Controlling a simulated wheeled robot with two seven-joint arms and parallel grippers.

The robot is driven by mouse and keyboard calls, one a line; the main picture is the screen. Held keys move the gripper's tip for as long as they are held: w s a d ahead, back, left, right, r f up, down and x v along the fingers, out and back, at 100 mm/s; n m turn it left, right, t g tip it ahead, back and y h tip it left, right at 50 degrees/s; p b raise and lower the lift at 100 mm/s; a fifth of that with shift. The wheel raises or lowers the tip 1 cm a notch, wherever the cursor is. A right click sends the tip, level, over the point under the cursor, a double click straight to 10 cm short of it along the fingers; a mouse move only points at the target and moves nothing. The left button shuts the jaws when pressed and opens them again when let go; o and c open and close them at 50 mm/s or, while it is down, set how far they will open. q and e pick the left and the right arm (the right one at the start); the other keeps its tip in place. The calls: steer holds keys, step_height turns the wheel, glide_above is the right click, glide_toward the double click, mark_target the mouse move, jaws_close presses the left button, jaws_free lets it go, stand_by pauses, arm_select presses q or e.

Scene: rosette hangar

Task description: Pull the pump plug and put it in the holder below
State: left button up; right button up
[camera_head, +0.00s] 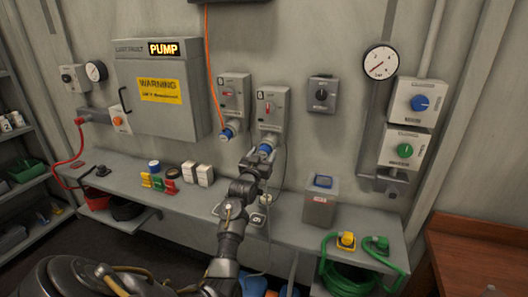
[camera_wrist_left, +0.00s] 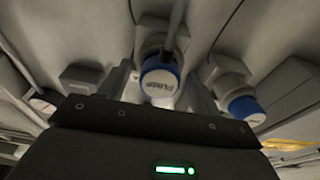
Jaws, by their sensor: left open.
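The pump plug (camera_wrist_left: 160,82) has a blue ring and a white face that reads PUMP upside down in the left wrist view. It sits in the underside of the right grey socket box (camera_head: 271,112), where its blue ring (camera_head: 265,149) shows in the head view. My left gripper (camera_head: 257,160) is just below it. In the left wrist view the open fingers (camera_wrist_left: 160,92) stand on either side of the plug; I cannot tell whether they touch it. A white fitting (camera_head: 266,198) lies below, partly behind my arm; I cannot tell whether it is the holder. My right gripper is out of view.
A second blue plug (camera_head: 229,133) with an orange cable sits close left, also seen in the left wrist view (camera_wrist_left: 245,107). A grey cable hangs beside my arm. The shelf (camera_head: 290,222) below carries colored blocks (camera_head: 158,180) and a grey box (camera_head: 320,203).

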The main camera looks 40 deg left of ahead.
mark_target(263, 155)
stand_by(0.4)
arm_select(q)
steer(key=c, duration=1.3)
steer(key=shift+s+f+p, duration=0.1)
steer(key=shift+f+p, duration=0.05)
steer(key=shift+p, duration=0.2)
steer(key=shift+s+d+p, duration=0.25)
steer(key=shift+s+p, duration=0.05)
steer(key=shift+s, duration=0.35)
steer(key=shift+s+d+f+p, duration=0.1)
steer(key=shift+s+d+p, duration=0.1)
steer(key=shift+s+p, duration=0.3)
steer(key=shift+p+v, duration=0.65)
steer(key=shift+v, duration=1)
